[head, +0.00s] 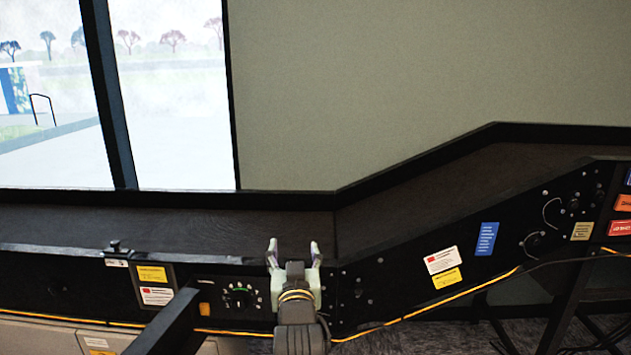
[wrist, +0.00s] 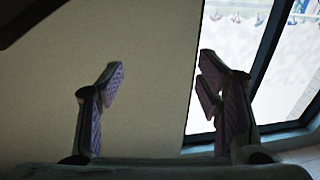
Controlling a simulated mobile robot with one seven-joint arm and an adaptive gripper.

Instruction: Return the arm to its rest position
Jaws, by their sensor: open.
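My gripper (head: 294,248) is in the lower middle of the head view, in front of the dark side panel of the sorter (head: 395,285). Its fingers point up and stand apart, with nothing between them. In the wrist view, my gripper (wrist: 160,95) is open and empty, its two purple-padded fingers wide apart. Behind them are a plain wall and a window. My arm comes up from the bottom edge of the head view. Whether the fingers touch the sorter cannot be told.
The sorter's dark bed (head: 200,222) runs along the wall (head: 420,80) and rises to the right. A control dial (head: 239,296) sits left of my gripper. A yellow cable (head: 440,308) runs along the panel's lower edge. A window (head: 175,110) is at upper left.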

